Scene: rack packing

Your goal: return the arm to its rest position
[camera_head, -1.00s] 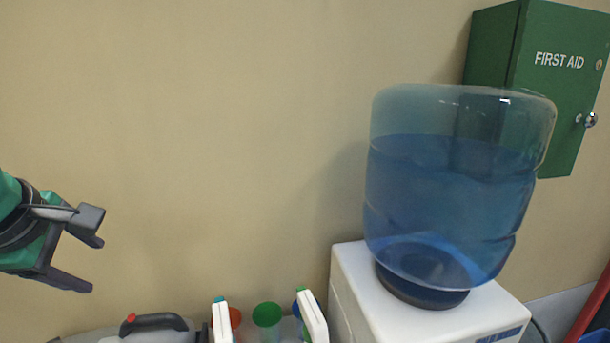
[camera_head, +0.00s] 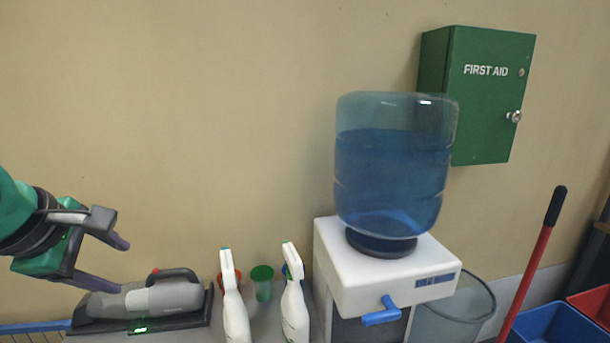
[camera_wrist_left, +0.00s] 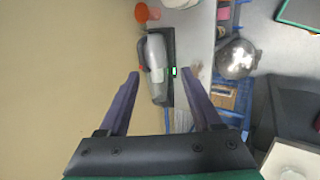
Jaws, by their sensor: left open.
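My left gripper (camera_head: 124,262) comes in from the left in the head view, in front of the beige wall. Its two fingers are apart and nothing is between them. In the left wrist view the open fingers (camera_wrist_left: 160,75) point toward a grey handheld device (camera_wrist_left: 156,60) on a dark base, which lies farther off. The same grey device (camera_head: 150,298) shows in the head view, below the gripper. My right gripper is not in either view.
Two white spray bottles (camera_head: 234,305) and a green cup (camera_head: 262,283) stand beside the device. A water cooler (camera_head: 385,275) with a blue bottle (camera_head: 390,170) stands right of them. A green first aid cabinet (camera_head: 480,100) hangs on the wall. A red-handled pole (camera_head: 528,275) leans at right.

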